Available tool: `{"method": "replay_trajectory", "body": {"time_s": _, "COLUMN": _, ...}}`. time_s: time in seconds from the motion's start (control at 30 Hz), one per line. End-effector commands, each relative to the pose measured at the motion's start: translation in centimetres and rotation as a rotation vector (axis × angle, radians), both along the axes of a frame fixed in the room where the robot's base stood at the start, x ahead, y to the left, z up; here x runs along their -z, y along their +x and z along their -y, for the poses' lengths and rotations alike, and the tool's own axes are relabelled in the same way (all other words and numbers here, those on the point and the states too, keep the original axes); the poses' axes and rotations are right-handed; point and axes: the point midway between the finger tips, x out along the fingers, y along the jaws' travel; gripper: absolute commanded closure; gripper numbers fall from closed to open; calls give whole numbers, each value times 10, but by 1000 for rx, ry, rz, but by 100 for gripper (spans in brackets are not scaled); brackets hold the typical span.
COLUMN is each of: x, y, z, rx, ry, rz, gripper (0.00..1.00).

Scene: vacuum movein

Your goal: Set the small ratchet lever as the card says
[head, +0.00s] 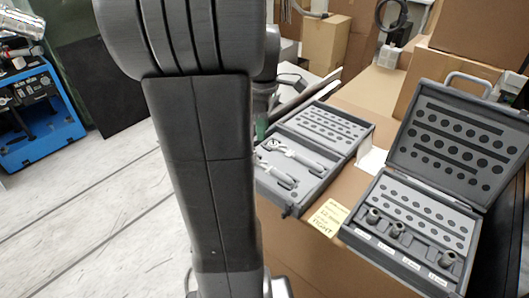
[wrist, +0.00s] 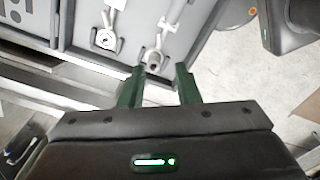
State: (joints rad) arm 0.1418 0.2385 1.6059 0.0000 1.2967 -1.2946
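An open grey tool case (head: 318,187) holds silver ratchets (head: 303,157) in its foam, partly hidden behind my arm. In the wrist view, one ratchet (wrist: 107,38) lies at left with a round end showing. Another silver tool (wrist: 154,60) has its end just ahead of my fingertips. I cannot tell which is the small ratchet, and no lever position can be made out. My gripper (wrist: 158,72) is open and empty, its two dark green fingers apart at the case's edge. A yellow card (head: 328,217) lies on the cardboard surface; its writing is too small to read.
A second open case (head: 345,232) with several sockets (head: 396,229) stands at right, its lid (head: 462,120) raised. Cardboard boxes (head: 325,42) stand behind.

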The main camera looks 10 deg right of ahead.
Motion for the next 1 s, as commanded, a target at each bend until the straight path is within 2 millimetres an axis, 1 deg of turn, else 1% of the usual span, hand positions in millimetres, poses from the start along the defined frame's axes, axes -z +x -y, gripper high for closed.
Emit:
{"method": "replay_trajectory", "body": {"time_s": 0.03, "x": 12, "y": -1, "z": 0, "rx": 0, "ry": 1, "rz": -7, "gripper": 71}}
{"method": "replay_trajectory", "body": {"time_s": 0.1, "x": 27, "y": -1, "z": 0, "rx": 1, "ry": 1, "rz": -7, "gripper": 71}}
{"method": "replay_trajectory", "body": {"time_s": 0.3, "x": 68, "y": -1, "z": 0, "rx": 1, "ry": 1, "rz": -6, "gripper": 71}}
{"method": "replay_trajectory", "body": {"time_s": 0.4, "x": 84, "y": -1, "z": 0, "rx": 1, "ry": 1, "rz": -6, "gripper": 71}}
{"method": "replay_trajectory", "body": {"time_s": 0.5, "x": 94, "y": 0, "z": 0, "rx": 1, "ry": 0, "rz": -3, "gripper": 71}}
{"method": "replay_trajectory", "body": {"time_s": 0.63, "x": 102, "y": 0, "z": 0, "rx": 2, "ry": 0, "rz": -2, "gripper": 71}}
{"method": "replay_trajectory", "body": {"time_s": 0.9, "x": 103, "y": 0, "z": 0, "rx": 2, "ry": 0, "rz": 0, "gripper": 71}}
{"method": "replay_trajectory", "body": {"time_s": 0.93, "x": 103, "y": 0, "z": 0, "rx": 2, "ry": 0, "rz": 0, "gripper": 72}}
{"method": "replay_trajectory", "body": {"time_s": 1.0, "x": 103, "y": 0, "z": 0, "rx": 2, "ry": 0, "rz": 0, "gripper": 86}}
